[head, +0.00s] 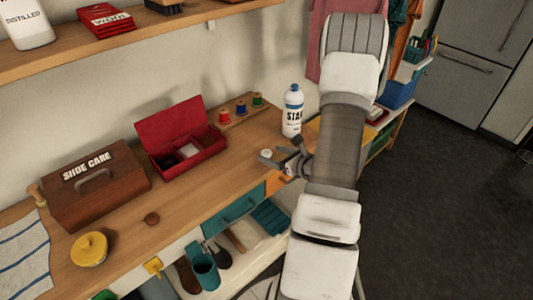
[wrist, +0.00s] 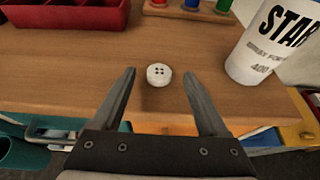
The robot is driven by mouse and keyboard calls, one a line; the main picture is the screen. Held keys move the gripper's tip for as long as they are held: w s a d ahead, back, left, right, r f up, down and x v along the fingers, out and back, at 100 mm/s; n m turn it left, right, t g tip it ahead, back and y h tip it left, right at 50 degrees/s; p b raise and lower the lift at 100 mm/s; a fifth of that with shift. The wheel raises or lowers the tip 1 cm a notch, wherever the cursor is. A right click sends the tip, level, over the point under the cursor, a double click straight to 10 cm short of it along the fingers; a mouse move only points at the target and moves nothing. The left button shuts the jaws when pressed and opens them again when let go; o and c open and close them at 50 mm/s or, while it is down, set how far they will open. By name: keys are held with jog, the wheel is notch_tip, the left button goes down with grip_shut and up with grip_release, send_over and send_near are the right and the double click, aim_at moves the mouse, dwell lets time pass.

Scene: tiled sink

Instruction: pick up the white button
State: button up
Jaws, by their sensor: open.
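The white button (wrist: 159,75) is a small round disc with holes. It lies flat on the wooden worktop near its front edge. In the head view the button (head: 266,153) shows as a small pale spot beside my gripper (head: 275,162). In the wrist view my gripper (wrist: 162,92) is open, with the button beyond and roughly between its two fingertips. Nothing is between the fingers, and they do not appear to touch the button.
A white spray bottle (wrist: 262,50) stands right of the button. A rack of thread spools (head: 240,107) and an open red box (head: 183,140) are behind it.

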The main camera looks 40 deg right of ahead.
aim_at(270, 155)
jog(key=shift+x, duration=0.9)
jog(key=shift+s, duration=0.1)
grip_shut()
jog(key=shift+r, duration=0.1)
jog(key=shift+r, duration=0.5)
notch_tip(270, 155, up, 3)
jog(key=shift+r, duration=0.1)
jog(key=s+d+r, duration=0.4)
jog(key=d+r, duration=0.2)
jog(key=d, duration=0.4)
jog(key=shift+s+d+r+p, duration=0.2)
jog(key=shift+s+r+p, duration=0.15)
